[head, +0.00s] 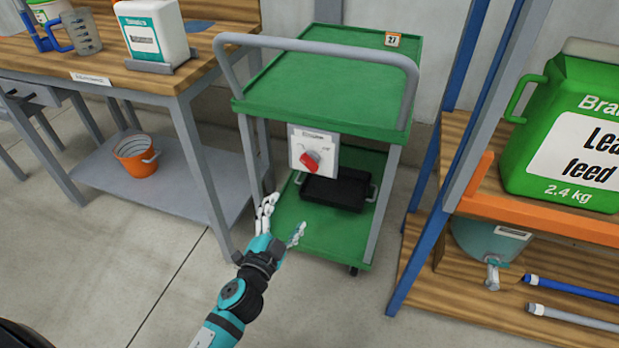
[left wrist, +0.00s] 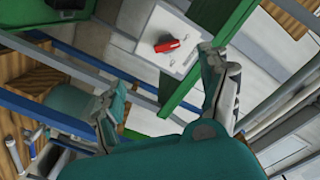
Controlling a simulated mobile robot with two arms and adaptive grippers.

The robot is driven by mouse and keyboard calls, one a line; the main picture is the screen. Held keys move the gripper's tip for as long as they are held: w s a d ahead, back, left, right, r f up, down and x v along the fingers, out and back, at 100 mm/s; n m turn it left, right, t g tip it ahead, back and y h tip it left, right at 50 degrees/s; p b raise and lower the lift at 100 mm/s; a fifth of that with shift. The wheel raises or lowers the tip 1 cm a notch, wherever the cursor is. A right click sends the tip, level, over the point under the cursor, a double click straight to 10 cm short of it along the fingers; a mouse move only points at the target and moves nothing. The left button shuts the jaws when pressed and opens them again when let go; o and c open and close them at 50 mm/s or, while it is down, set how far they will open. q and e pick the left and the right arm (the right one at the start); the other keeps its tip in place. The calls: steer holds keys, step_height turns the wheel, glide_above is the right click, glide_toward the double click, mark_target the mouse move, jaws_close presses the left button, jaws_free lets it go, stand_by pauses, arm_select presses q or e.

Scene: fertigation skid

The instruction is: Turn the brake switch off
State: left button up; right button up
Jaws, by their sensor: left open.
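The brake switch is a red handle (head: 310,161) on a pale square plate (head: 325,149) at the front of the green cart (head: 330,88). The handle sits at a slant on the plate. In the left wrist view the red handle (left wrist: 171,45) and its plate (left wrist: 160,62) show at upper middle. My left gripper (head: 283,216) is open and empty, in front of the cart and below and left of the switch, apart from it. Its spread fingers also show in the left wrist view (left wrist: 160,95). My right gripper is not in view.
A black tray (head: 337,191) lies on the cart's lower shelf. A wooden bench (head: 110,70) stands left, with an orange bucket (head: 136,156) on its lower shelf. A blue-posted rack (head: 440,170) with a green jug (head: 565,130) stands right. Floor before the cart is clear.

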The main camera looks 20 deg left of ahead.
arm_select(q)
steer(key=r, duration=0.1)
glide_toward(308, 166)
steer(key=w, duration=0.6)
steer(key=w+b, duration=0.1)
steer(key=w, duration=0.3)
steer(key=shift+d+f, duration=0.2)
steer(key=shift+w, duration=0.4)
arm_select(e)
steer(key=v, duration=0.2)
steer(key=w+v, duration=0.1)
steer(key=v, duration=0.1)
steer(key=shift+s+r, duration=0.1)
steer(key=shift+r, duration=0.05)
arm_select(q)
steer(key=c, duration=1.2)
